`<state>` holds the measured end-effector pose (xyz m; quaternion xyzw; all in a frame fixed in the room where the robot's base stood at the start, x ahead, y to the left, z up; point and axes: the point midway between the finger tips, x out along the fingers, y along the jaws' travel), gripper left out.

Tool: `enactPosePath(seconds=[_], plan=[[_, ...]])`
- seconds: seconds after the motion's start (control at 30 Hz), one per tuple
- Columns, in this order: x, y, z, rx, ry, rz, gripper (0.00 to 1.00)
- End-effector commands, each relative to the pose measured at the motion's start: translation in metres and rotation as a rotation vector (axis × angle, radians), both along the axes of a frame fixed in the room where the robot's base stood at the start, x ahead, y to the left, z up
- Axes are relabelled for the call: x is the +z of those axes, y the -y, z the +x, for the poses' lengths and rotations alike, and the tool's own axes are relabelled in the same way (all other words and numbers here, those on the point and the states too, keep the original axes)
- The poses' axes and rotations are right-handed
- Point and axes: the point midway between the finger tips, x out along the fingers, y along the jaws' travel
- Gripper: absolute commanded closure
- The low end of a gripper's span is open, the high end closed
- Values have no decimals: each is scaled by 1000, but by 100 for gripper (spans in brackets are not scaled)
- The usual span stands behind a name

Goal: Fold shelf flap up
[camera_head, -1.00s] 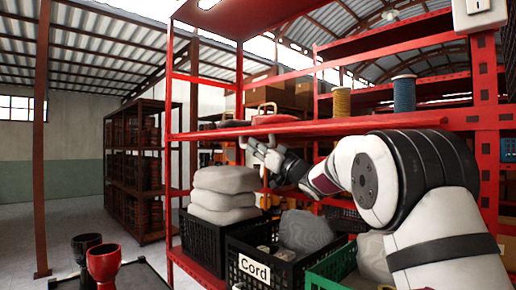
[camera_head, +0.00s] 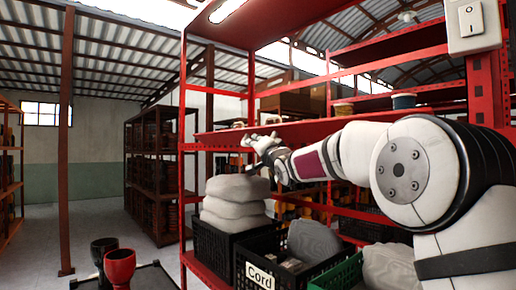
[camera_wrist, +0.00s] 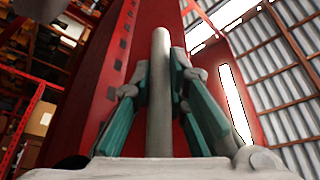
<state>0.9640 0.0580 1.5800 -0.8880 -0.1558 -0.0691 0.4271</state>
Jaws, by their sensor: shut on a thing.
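The red shelf flap (camera_head: 325,133) runs along the front of the red rack at mid height, its front edge appearing tilted up. My gripper (camera_head: 257,142) is at the flap's front, towards its left end. In the wrist view, the teal-padded fingers of my gripper (camera_wrist: 160,75) are shut on a pale grey bar, the flap's handle (camera_wrist: 160,100), which runs between them. A red perforated panel (camera_wrist: 105,75) rises right beside the handle there. The flap's hinge is not clearly visible.
Spools (camera_head: 403,101) stand behind the flap, only their tops showing. Below are a stack of grey sacks (camera_head: 235,203), a black crate labelled Cord (camera_head: 262,274) and a green crate (camera_head: 340,277). A switch box (camera_head: 473,24) hangs at upper right.

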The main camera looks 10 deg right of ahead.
Motion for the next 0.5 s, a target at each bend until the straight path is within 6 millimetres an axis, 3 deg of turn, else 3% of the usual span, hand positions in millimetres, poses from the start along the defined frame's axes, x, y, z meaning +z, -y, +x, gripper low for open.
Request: enactPosePath(seconds=[0.03, 0.5], plan=[[9, 0, -2, 0, -15, 41, 100], [41, 9, 5, 1, -236, 426, 100]])
